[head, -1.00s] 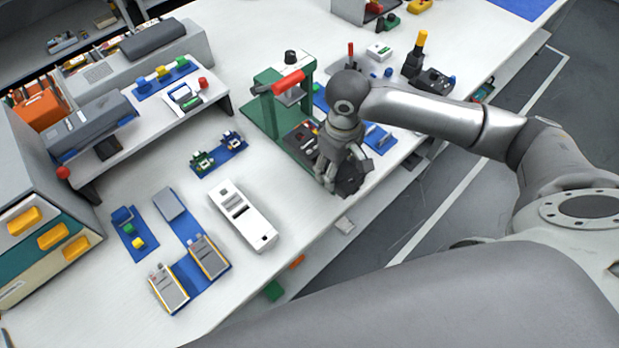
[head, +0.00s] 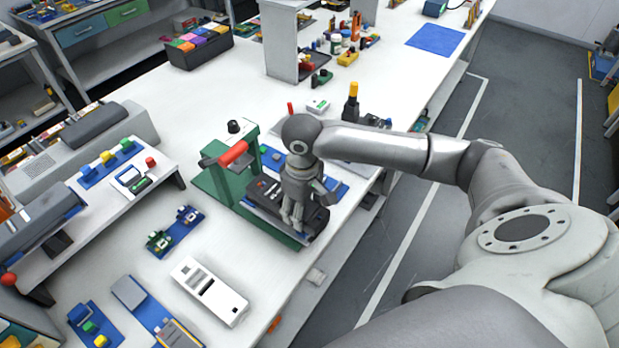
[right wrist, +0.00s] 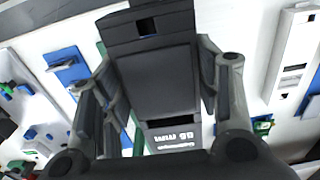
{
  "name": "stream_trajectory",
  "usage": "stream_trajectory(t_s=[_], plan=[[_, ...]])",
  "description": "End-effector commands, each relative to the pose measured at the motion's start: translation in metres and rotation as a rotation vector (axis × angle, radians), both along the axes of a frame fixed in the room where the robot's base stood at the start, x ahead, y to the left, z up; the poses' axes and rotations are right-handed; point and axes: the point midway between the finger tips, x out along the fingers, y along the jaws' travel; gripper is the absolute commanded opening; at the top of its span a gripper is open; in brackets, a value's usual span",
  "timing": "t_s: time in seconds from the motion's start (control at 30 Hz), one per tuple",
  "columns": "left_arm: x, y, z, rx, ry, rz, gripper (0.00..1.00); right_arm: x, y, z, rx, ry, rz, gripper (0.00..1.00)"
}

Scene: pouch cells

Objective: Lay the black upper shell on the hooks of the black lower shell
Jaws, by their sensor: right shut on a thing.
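My right gripper (head: 292,224) is over the front end of the green fixture. It is shut on a black shell, the upper shell (head: 316,222), which shows beside the fingers. In the right wrist view the shell (right wrist: 155,75) fills the middle, with a finger on each side. Another black part, which looks like the lower shell (head: 262,189), lies on the green fixture (head: 212,186), partly hidden by the gripper. I cannot tell whether the two shells touch, and the hooks are not discernible. My left gripper is not in view.
The fixture's red handle (head: 233,153) stands beside the work spot. A white device (head: 209,291) lies at the front left, with blue mats of small parts (head: 174,231) beyond it. A black tool with a yellow top (head: 352,104) stands behind my arm. The table edge is close on the right.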

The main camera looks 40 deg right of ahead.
Motion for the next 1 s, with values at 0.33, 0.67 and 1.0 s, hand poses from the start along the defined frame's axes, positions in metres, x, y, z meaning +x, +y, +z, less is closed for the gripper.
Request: stream_trajectory(t_s=[0.33, 0.67, 1.0], plan=[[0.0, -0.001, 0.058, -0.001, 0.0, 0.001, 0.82, 0.061, -0.013, 0.0, -0.004, 0.004, 0.0, 0.32], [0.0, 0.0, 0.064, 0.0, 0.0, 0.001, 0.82, 0.072, -0.017, -0.008, -0.011, 0.007, 0.009, 0.32], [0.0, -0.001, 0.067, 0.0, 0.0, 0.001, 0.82, 0.071, -0.017, -0.007, -0.011, 0.007, 0.008, 0.32]])
